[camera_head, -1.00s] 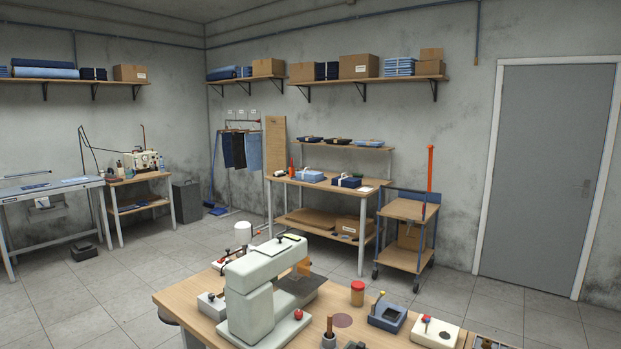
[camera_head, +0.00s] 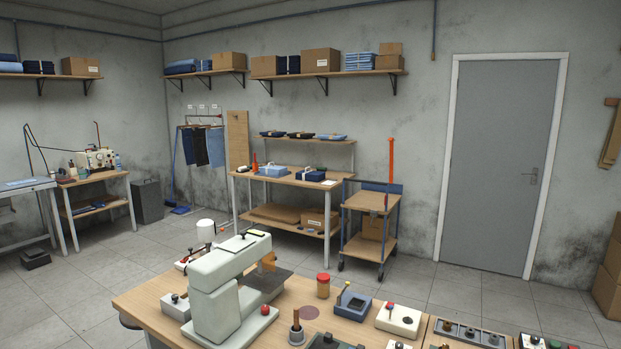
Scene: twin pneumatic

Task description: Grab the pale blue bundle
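The pale blue bundle (camera_head: 273,171) lies on the top of a wooden workbench (camera_head: 296,180) against the back wall. It looks like folded light blue cloth with a whitish tie. A dark navy bundle (camera_head: 311,174) with a similar pale tie lies to its right on the same bench. My gripper is not in this view, so its state does not show.
A table with a pale green press machine (camera_head: 222,287) and small fixtures stands in the foreground, between me and the bench. A wheeled cart (camera_head: 370,203) stands right of the bench. Tiled floor (camera_head: 440,285) is open before the grey door (camera_head: 490,165).

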